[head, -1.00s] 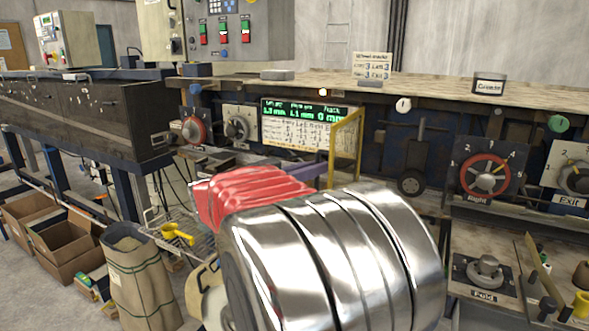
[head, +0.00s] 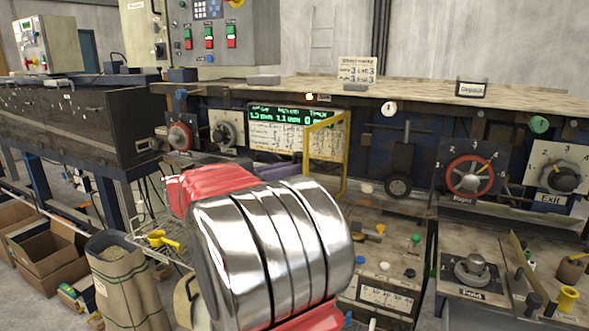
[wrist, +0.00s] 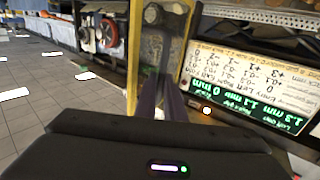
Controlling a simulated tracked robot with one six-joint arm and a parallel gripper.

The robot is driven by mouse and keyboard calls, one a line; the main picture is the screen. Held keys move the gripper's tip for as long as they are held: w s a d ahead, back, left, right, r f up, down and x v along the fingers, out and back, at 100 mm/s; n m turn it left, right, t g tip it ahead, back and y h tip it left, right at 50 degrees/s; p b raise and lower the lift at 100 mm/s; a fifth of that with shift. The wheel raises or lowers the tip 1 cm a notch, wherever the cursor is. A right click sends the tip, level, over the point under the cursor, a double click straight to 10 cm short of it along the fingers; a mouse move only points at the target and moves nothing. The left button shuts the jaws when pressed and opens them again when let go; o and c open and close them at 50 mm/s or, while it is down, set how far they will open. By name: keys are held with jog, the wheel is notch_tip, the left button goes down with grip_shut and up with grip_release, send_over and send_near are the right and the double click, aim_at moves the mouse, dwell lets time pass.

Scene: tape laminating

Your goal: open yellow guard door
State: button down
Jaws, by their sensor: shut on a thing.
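The yellow guard door (head: 309,150) is a thin upright yellow frame in front of the lit readout panel in the head view. In the wrist view its yellow bar (wrist: 134,55) runs upright left of my fingers, with another yellow bar to their right. My gripper (wrist: 163,80) shows as two purple fingers close together, shut on the door's frame. The exact contact is hard to make out. In the head view my silver and red arm hides most of the gripper; only a bit of purple shows beside the door.
The readout panel (head: 270,128) is close behind the door and right of my fingers in the wrist view. A red dial (head: 180,136) is to its left and a dark roller (head: 398,186) to its right. The worktop (head: 400,92) overhangs above.

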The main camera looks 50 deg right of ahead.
jog(key=shift+f, duration=0.2)
jog(key=c, duration=1.8)
grip_release()
jog(key=shift+c, duration=0.2)
jog(key=shift+r, duration=0.1)
jog(key=shift+a, duration=0.1)
jog(key=v, duration=1.3)
jog(key=shift+w+a, duration=0.15)
jog(key=shift+a, duration=0.15)
jog(key=shift+w, duration=0.1)
